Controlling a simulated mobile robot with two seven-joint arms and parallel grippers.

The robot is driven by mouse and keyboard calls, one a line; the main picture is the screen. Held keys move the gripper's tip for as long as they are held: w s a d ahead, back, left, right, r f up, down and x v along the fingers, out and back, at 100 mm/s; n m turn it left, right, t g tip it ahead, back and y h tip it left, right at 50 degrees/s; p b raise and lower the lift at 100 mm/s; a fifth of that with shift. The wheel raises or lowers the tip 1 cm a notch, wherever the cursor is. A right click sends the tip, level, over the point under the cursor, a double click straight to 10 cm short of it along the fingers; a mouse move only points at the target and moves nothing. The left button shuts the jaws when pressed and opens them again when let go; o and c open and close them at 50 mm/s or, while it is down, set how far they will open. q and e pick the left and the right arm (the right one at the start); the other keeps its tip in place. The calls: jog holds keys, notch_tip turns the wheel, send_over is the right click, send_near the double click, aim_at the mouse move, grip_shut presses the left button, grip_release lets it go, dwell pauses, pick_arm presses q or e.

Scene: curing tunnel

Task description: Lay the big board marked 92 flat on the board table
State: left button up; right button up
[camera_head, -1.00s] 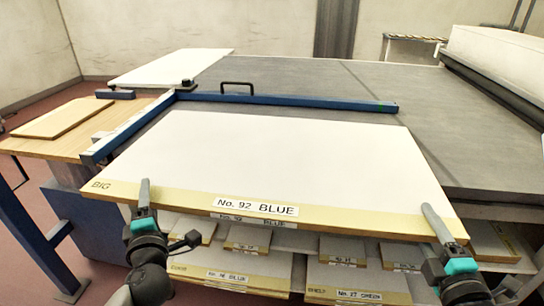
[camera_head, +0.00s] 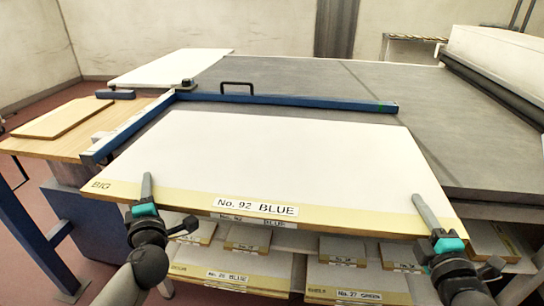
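The big board (camera_head: 270,160), white with a tan front strip marked "No. 92 BLUE" and "BIG", lies face up and looks flat. My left gripper (camera_head: 147,188) is at the front edge near the left corner, one finger seen over the board's strip. My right gripper (camera_head: 427,215) is at the front edge near the right corner, one finger over the strip. The other finger of each is hidden, so I cannot tell whether they touch the board.
A blue bar (camera_head: 290,101) with a black handle lies just behind the board. Lower shelves hold several smaller labelled boards (camera_head: 345,278). A wooden side table (camera_head: 85,135) with a small board stands at left. A white roller unit (camera_head: 500,65) is at back right.

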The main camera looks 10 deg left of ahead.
pick_arm(q)
grip_shut()
pick_arm(e)
grip_shut()
dwell(0.6)
